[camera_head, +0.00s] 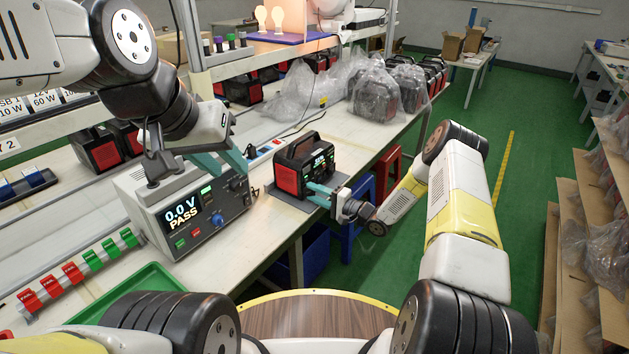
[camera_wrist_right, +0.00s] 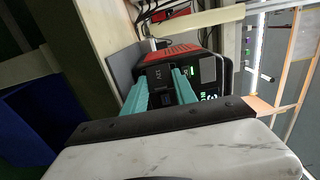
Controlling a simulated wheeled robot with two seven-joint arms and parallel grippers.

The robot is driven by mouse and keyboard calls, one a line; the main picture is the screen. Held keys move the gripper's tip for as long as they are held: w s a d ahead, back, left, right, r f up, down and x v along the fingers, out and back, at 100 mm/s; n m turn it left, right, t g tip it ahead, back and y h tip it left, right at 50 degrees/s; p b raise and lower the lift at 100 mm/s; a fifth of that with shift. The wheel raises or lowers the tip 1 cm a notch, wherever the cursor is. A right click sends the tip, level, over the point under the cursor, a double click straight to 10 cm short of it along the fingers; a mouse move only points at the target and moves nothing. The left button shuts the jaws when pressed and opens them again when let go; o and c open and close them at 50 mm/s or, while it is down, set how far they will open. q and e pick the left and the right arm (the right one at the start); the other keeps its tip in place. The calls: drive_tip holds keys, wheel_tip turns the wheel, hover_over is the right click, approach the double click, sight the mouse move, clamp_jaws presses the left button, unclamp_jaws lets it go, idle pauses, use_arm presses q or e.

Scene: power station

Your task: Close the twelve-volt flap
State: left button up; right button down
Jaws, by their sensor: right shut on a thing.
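The black and red power station (camera_head: 292,179) stands on a grey mat at the bench's front edge, its lit display facing the aisle. It also shows turned sideways in the right wrist view (camera_wrist_right: 207,95). A dark panel marked 12V (camera_wrist_right: 157,72), which looks like the twelve-volt flap, lies at the fingertips. My right gripper (camera_head: 318,192) reaches the station's front low down. Its teal fingers (camera_wrist_right: 160,92) are a little apart, shut on this dark part; the exact grip is partly hidden. My left gripper (camera_head: 228,160) hangs open and empty above the tester.
A tester (camera_head: 165,200) reading 0.0 V PASS stands left of the station. Plastic-wrapped stations (camera_head: 375,92) stand farther along the bench. A blue bin (camera_head: 310,252) sits below.

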drive_tip(key=shift+f, duration=0.1)
drive_tip(key=c, duration=1.4)
unclamp_jaws()
drive_tip(key=shift+o, duration=0.2)
drive_tip(key=v, duration=0.8)
drive_tip(key=shift+a, duration=0.15)
